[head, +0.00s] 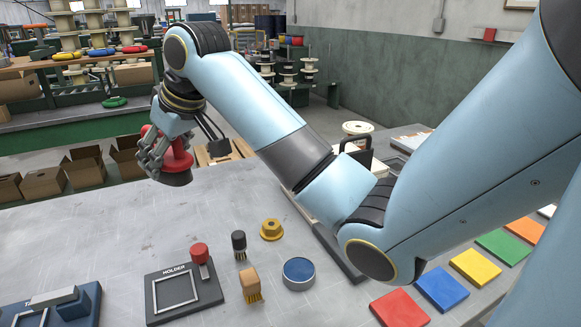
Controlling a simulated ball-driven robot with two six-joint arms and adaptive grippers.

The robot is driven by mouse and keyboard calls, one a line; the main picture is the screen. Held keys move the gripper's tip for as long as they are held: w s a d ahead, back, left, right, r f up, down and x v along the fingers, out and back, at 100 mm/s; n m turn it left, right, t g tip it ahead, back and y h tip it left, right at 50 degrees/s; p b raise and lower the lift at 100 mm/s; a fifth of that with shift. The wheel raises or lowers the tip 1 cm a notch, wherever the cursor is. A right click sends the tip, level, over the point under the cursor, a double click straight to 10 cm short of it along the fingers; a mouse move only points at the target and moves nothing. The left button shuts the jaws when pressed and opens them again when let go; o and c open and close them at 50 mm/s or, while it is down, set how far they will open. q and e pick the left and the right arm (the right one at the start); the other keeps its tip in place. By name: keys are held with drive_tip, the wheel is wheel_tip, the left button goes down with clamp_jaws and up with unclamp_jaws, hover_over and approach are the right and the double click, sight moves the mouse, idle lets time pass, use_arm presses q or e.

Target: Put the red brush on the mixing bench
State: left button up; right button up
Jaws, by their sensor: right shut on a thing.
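My right gripper (158,161), on the arm reaching in from the right, is shut on the red brush (180,158). The brush has a red body and a dark round underside facing down. The gripper's fingers cover its left side. It is over the far left part of a grey metal bench top (120,232); I cannot tell whether it touches the surface. No label shows whether this is the mixing bench. My left gripper is not in view.
A black holder (154,307) with a red-knobbed clamp, a dark brush (239,246), a wooden brush (250,283), a yellow flanged piece (271,229) and a blue-topped tin (298,271) stand in front. Coloured tiles (441,288) lie right. Bare bench lies left of centre.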

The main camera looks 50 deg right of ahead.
drive_tip(key=m+h+p, duration=0.1)
drive_tip(key=m+p, duration=0.1)
drive_tip(key=p, duration=0.2)
hover_over(217, 227)
drive_tip(key=w+a, duration=0.1)
drive_tip(key=a, duration=0.1)
drive_tip(key=f, duration=0.2)
drive_tip(key=s+d+f+p, duration=0.2)
drive_tip(key=s+f+p, duration=0.2)
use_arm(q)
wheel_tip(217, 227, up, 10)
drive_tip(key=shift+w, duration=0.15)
use_arm(e)
drive_tip(key=shift+m+h, duration=0.3)
drive_tip(key=shift+m, duration=0.1)
wheel_tip(217, 227, down, 9)
drive_tip(key=shift+a+f, duration=0.15)
drive_tip(key=shift+f, duration=0.1)
drive_tip(key=o, duration=1.2)
drive_tip(key=shift+s, duration=0.1)
drive_tip(key=shift+o, duration=0.2)
